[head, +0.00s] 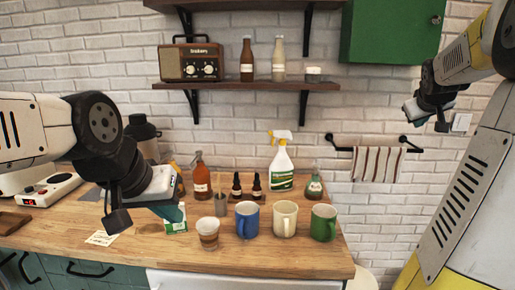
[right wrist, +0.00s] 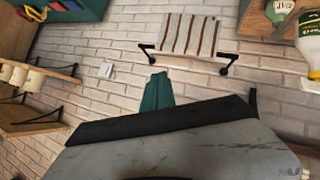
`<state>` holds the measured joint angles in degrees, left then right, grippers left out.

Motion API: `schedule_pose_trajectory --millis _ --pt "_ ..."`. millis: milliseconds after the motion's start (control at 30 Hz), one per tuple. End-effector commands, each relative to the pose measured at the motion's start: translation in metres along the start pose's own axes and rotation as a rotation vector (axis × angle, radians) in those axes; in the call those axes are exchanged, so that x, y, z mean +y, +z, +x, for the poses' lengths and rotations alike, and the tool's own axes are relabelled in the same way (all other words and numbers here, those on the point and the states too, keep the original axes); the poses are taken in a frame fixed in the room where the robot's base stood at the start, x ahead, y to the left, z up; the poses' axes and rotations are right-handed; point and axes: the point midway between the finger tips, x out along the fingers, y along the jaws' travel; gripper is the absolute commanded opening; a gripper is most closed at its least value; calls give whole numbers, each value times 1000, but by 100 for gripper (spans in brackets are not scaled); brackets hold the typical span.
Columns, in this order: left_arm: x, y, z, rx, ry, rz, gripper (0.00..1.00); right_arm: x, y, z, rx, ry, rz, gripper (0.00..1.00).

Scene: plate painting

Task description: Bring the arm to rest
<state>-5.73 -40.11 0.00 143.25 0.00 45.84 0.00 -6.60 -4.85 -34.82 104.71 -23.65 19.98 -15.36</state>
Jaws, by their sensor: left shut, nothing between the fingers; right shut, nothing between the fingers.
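My left arm comes in from the left in the head view. Its gripper (head: 176,214) is shut and empty, low over the wooden counter (head: 70,225), beside a small white-and-green box (head: 177,226) that it partly overlaps. My right arm is raised at the upper right. Its gripper (head: 408,112) is shut and empty in front of the brick wall, left of a white wall switch (head: 461,122). The right wrist view shows its teal fingers (right wrist: 156,92) together, pointing toward the wall, below the striped towel (right wrist: 188,35).
A blue mug (head: 247,221), a cream mug (head: 285,219) and a green mug (head: 323,223) stand near the counter's front. A striped cup (head: 208,233) is left of them. A spray bottle (head: 281,168) and several bottles stand behind. A shelf (head: 240,86) and green cabinet (head: 385,32) hang above.

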Motion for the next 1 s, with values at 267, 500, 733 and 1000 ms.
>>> schedule_pose_trajectory --millis 267,500,733,1000 --pt "0 0 0 0 0 0 0 -175 53 -115 -85 -397 168 0" --pt "0 0 0 0 0 0 0 -280 129 -212 -210 -597 166 0" --pt "0 0 0 0 0 0 0 -316 175 -249 -285 -650 144 0" --pt "0 0 0 0 0 0 0 -318 178 -251 -290 -652 143 0"
